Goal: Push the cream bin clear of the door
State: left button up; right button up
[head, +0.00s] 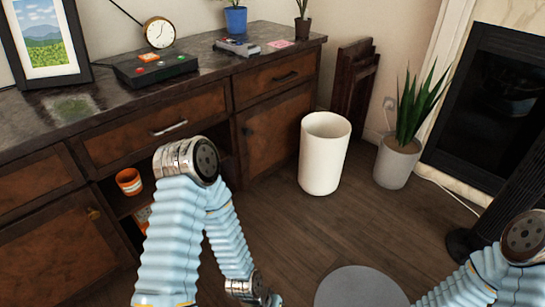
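The cream bin (322,160) stands upright and looks empty on the wooden floor, right of the dark wooden cabinet's front. In the head view its left rim is close to the right edge of the cabinet door (273,132), which looks shut. I cannot tell whether the bin touches the door. My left arm reaches up in front of the cabinet, bends, and comes down to its wrist at the bottom edge, left of and nearer than the bin. My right arm shows at the lower right corner. Neither gripper's fingers are in view.
A grey pot with a spiky plant (398,158) stands right of the bin. Folded dark wood (354,92) leans against the wall behind it. A grey round disc (360,289) lies on the floor in front. An orange pot (129,181) sits in the cabinet's open compartment.

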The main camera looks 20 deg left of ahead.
aim_at(325, 136)
jog(key=u, duration=0.35)
jog(key=i+l+u, duration=0.2)
jog(key=u, duration=0.25)
jog(key=i+l+u, duration=0.2)
jog(key=u, duration=0.25)
jog(key=i+l, duration=0.15)
jog(key=l, duration=0.2)
jog(key=i+l+u, duration=0.1)
jog(key=l, duration=0.25)
jog(key=i+l, duration=0.2)
jog(key=l, duration=0.15)
jog(key=i+l, duration=0.15)
jog(key=l, duration=0.2)
jog(key=i+l+u, duration=0.1)
jog(key=l, duration=0.25)
